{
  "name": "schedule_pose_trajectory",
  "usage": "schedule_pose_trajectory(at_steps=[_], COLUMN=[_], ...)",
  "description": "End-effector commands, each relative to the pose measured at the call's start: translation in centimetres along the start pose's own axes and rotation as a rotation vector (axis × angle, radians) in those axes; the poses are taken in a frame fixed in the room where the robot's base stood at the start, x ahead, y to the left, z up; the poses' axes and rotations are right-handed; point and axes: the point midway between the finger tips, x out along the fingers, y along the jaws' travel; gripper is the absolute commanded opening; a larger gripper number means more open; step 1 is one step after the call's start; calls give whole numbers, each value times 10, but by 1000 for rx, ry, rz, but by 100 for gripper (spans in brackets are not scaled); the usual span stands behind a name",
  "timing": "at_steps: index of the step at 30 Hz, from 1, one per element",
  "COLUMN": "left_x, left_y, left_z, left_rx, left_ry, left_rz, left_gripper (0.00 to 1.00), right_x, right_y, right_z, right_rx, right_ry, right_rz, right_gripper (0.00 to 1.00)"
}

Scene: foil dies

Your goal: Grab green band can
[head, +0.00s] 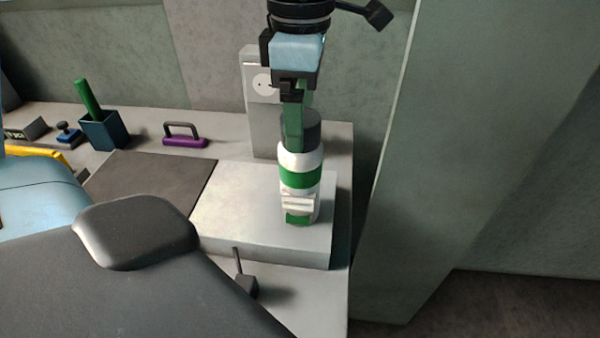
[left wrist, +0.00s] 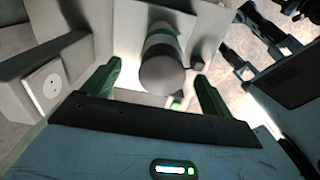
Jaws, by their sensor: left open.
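The green band can (head: 300,178) is white with a green band and a dark grey top. It stands upright on a raised pale block (head: 240,215). My left gripper (head: 294,128) reaches down from above, its green fingers at the can's upper part and partly overlapping it in the head view. In the left wrist view, the can's round grey top (left wrist: 162,76) lies between the two open fingers (left wrist: 158,72), with a visible gap on each side. The can's lower part is mostly hidden there. My right gripper is not clearly seen.
A grey box with a round socket (head: 263,85) stands just behind the can. A purple handle (head: 184,136), a dark blue cup with a green stick (head: 103,131) and a blue-based stamp (head: 68,133) stand further left. A wall panel (head: 440,200) rises close to the right.

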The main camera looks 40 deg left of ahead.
Motion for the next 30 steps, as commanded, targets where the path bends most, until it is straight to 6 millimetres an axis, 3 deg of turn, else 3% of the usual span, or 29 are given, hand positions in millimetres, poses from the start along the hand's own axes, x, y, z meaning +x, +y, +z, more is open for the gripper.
schedule_pose_trajectory(at_steps=[7, 16, 30], left_x=[31, 35, 35], left_y=[-4, -3, -3], left_z=[0, 0, 0], left_rx=[0, -1, 0], left_ry=[0, 0, 0], left_rz=[-2, 0, 0], left_gripper=[85, 85, 25], right_x=[-3, -3, -3], right_y=[0, 0, 0], right_z=[-6, -3, -2], right_rx=[-1, -1, -1], right_ry=[11, 6, 3], right_rz=[1, 0, 0], right_gripper=[36, 36, 36])
